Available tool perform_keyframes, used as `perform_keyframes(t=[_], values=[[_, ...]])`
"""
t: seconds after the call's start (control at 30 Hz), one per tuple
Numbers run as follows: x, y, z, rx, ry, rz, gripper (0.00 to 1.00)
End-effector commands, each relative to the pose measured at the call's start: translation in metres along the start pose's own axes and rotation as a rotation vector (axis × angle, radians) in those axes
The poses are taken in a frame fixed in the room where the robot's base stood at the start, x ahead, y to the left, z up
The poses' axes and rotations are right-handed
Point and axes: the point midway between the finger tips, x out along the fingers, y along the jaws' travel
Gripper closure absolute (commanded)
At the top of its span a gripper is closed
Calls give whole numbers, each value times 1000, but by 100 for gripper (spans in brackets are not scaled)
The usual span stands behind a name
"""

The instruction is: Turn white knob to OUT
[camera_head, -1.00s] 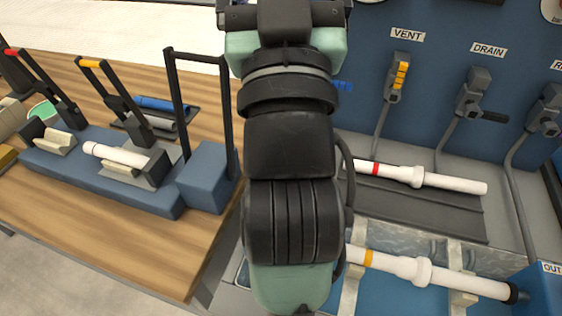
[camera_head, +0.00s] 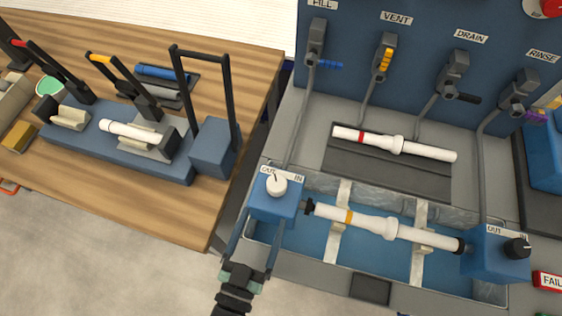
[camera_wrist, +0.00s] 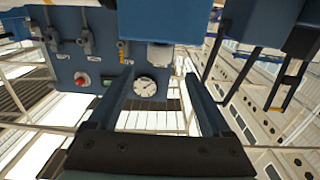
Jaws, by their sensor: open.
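The white knob (camera_head: 277,186) sits on top of a blue box (camera_head: 270,207) at the left end of the blue basin. A label (camera_head: 282,173) behind it reads OUT at left and IN at right. A small dark mark shows on the knob near the label; I cannot tell its exact setting. My gripper (camera_head: 262,222) is open and empty, its fingers reaching up towards the front of that box. In the wrist view, a blue box (camera_wrist: 165,18) hangs above my two fingers (camera_wrist: 158,88), with a whitish part (camera_wrist: 160,56) below it. I cannot tell whether the fingers touch the box.
A pipe with an orange band (camera_head: 375,224) lies on supports in the basin. A black knob (camera_head: 517,248) sits on a box at its right end. Another pipe with a red band (camera_head: 395,144) lies on a dark tray. The wooden table (camera_head: 190,212) is at left.

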Motion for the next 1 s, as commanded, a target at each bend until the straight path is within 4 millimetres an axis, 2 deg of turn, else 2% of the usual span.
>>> perform_keyframes(t=[0.17, 0.63, 0.8, 1.0], values=[[15, 1, 0, -1, 1, 5, 17], [103, 2, -1, -1, 3, 4, 17], [121, 1, 0, 1, 0, 3, 17], [128, 1, 1, 0, -1, 2, 17]])
